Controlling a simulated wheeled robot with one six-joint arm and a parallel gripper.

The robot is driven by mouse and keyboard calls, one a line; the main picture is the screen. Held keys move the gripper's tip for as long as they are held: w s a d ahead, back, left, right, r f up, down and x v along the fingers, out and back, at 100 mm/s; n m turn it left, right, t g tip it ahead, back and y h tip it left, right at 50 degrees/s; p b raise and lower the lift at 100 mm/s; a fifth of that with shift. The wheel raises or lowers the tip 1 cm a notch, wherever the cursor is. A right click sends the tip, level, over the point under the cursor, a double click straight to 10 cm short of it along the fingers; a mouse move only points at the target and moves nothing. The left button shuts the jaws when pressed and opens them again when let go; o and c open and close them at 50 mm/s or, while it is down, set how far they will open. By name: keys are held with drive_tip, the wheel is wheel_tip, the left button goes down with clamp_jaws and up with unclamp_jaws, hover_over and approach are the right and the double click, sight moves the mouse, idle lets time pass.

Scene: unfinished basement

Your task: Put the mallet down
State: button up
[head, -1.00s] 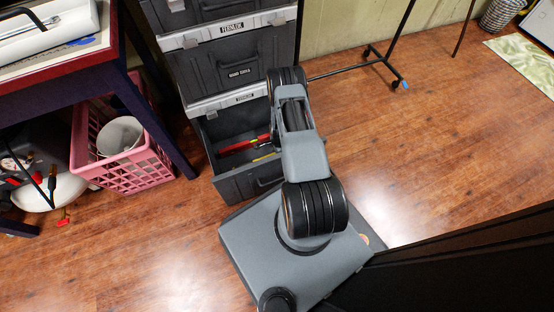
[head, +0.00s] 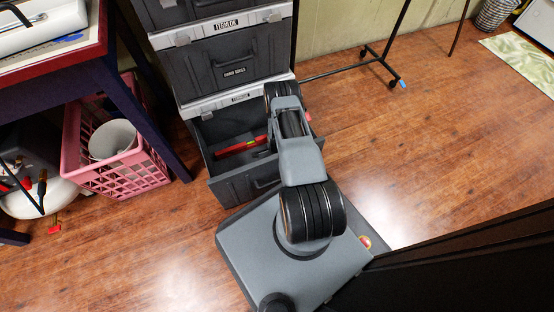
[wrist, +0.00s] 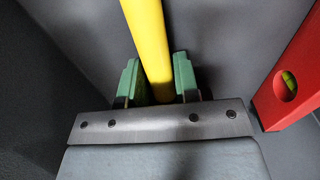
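The mallet's yellow handle (wrist: 148,40) runs up out of the top of the wrist view, and its near end sits between my gripper's green fingers (wrist: 158,82). The fingers are close on both sides of the handle and look shut on it. The mallet's head is out of the wrist view. In the head view my arm reaches down over the open bottom drawer (head: 240,188) of the grey tool cabinet. My gripper and the handle are hidden behind the arm there. I cannot tell whether the mallet touches the drawer floor.
A red level (wrist: 292,75) lies to the right of my gripper; it also shows in the drawer in the head view (head: 238,147). A pink crate (head: 130,180) and a table (head: 130,90) stand left of the cabinet. A rack foot (head: 377,62) is to the right. Open wood floor lies beyond.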

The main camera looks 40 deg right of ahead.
drive_tip(key=o, duration=0.4)
drive_tip(key=shift+c, duration=0.2)
drive_tip(key=w+a+r+n+p, duration=0.1)
drive_tip(key=a+r+n+p, duration=0.15)
drive_tip(key=r, duration=1.05)
drive_tip(key=w+a+r+n+t+p, duration=0.1)
drive_tip(key=w+a+r+n, duration=0.2)
drive_tip(key=r, duration=1.1)
drive_tip(key=a+r+n+p, duration=0.2)
drive_tip(key=r+n, duration=0.2)
drive_tip(key=r, duration=0.9)
drive_tip(key=s+a+r+n+t, duration=0.1)
drive_tip(key=s+a+r+n, duration=0.4)
drive_tip(key=s+r, duration=0.3)
drive_tip(key=s+a+r+n, duration=0.5)
drive_tip(key=s+r+n, duration=0.1)
drive_tip(key=s+r, duration=0.2)
drive_tip(key=shift+r+t, duration=0.4)
drive_tip(key=shift+r, duration=0.5)
